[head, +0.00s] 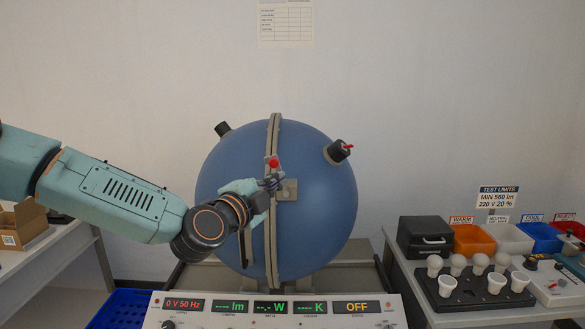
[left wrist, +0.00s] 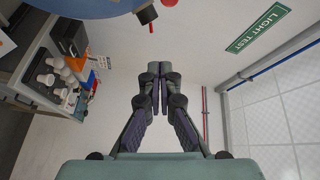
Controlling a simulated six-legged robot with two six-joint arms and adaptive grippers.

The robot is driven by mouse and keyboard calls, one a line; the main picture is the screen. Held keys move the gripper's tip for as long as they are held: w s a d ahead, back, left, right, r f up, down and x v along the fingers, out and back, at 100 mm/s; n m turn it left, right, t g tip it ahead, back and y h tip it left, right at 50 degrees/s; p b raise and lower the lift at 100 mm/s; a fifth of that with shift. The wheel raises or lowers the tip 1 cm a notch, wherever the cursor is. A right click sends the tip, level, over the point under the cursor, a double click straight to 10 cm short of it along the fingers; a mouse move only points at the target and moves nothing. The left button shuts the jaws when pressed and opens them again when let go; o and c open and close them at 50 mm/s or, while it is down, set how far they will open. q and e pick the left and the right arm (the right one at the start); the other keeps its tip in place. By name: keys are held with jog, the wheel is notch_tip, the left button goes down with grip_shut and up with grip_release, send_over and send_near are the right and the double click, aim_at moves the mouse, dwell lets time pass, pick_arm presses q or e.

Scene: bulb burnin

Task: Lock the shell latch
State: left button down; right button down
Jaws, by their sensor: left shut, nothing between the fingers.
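The blue sphere shell (head: 318,215) stands closed at the centre of the head view, with a grey band running vertically around its seam. The latch on the band has a red knob (head: 273,162) and a light plate (head: 287,190) beside it. My left gripper (head: 270,184) is at the latch, just below the red knob, and covers part of it. Whether it touches the latch I cannot tell. In the left wrist view the fingers (left wrist: 160,70) are together and empty, and the sphere (left wrist: 45,8) shows at the top left. My right gripper is not in view.
A control panel (head: 272,307) with lit displays stands in front of the sphere. At the right, a table holds a bulb tray (head: 470,299), a black case (head: 425,237) and coloured bins. A dark port with a red tip (head: 338,151) juts from the sphere's upper right.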

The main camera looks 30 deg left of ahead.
pick_arm(q)
jog(key=shift+w+a+m, duration=0.15)
jog(key=shift+a+m, duration=0.35)
jog(key=shift+m, duration=0.5)
jog(key=shift+d, duration=0.1)
